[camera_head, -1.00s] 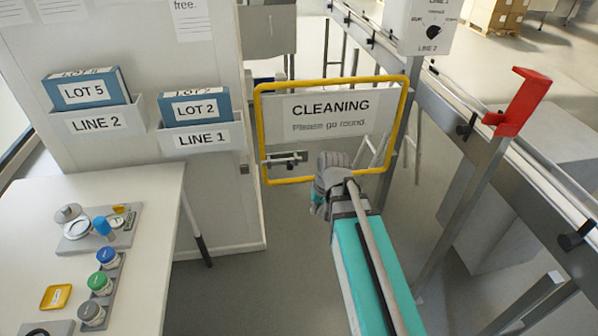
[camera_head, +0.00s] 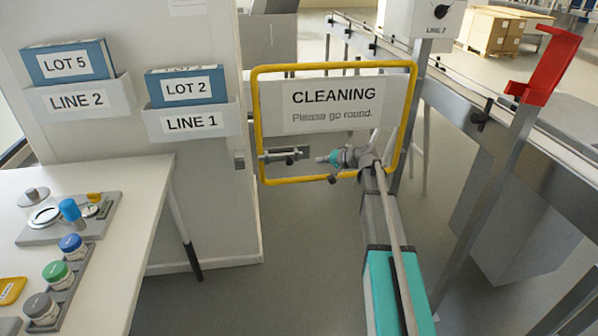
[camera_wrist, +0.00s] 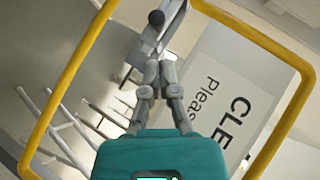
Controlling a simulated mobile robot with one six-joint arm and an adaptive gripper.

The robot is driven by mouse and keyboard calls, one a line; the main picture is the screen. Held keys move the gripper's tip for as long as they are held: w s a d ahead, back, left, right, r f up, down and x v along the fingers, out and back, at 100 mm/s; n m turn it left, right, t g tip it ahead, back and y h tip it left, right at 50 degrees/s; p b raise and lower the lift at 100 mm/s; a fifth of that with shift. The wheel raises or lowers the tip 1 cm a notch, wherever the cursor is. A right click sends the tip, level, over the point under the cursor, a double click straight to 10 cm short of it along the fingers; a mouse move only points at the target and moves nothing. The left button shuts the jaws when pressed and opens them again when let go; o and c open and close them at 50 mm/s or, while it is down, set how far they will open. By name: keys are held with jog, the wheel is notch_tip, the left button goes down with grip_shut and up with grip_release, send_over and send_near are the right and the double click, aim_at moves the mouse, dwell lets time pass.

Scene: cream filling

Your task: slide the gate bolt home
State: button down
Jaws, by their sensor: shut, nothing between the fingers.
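The gate is a yellow frame (camera_head: 415,100) with a white "CLEANING" sign (camera_head: 330,104). The grey gate bolt (camera_head: 275,154) lies level at its lower left, with a dark knob (camera_head: 289,160). A small grey catch (camera_head: 239,160) is on the wall edge to the left; the bolt's left end looks apart from it. My gripper (camera_head: 321,159) is just right of the bolt, shut and empty. In the wrist view, the shut fingertips (camera_wrist: 158,66) are close to the bolt (camera_wrist: 172,25) and its knob (camera_wrist: 156,18); I cannot tell whether they touch.
A white table (camera_head: 130,215) with jars and a scale stands at the left. Wall bins hold blue LOT boxes (camera_head: 70,63). A conveyor rail (camera_head: 545,165) with a red bracket (camera_head: 545,65) runs along the right. The floor before the gate is clear.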

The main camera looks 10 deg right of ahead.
jog(key=shift+m+t, duration=0.7)
jog(key=shift+t, duration=0.1)
jog(key=w+d+b, duration=0.1)
jog(key=w, duration=0.1)
jog(key=w+d, duration=0.1)
jog(key=d, duration=0.1)
jog(key=shift+w+d+f+b, duration=0.2)
jog(key=shift+w+f+b, duration=0.15)
jog(key=shift+f+b, duration=0.05)
jog(key=shift+w+a, duration=0.1)
jog(key=s+a+b+x, duration=0.2)
jog(key=b+x, duration=0.3)
jog(key=x, duration=0.7)
jog(key=shift+w+a+f, duration=0.2)
jog(key=shift+w+f, duration=0.05)
jog(key=shift+f, duration=0.2)
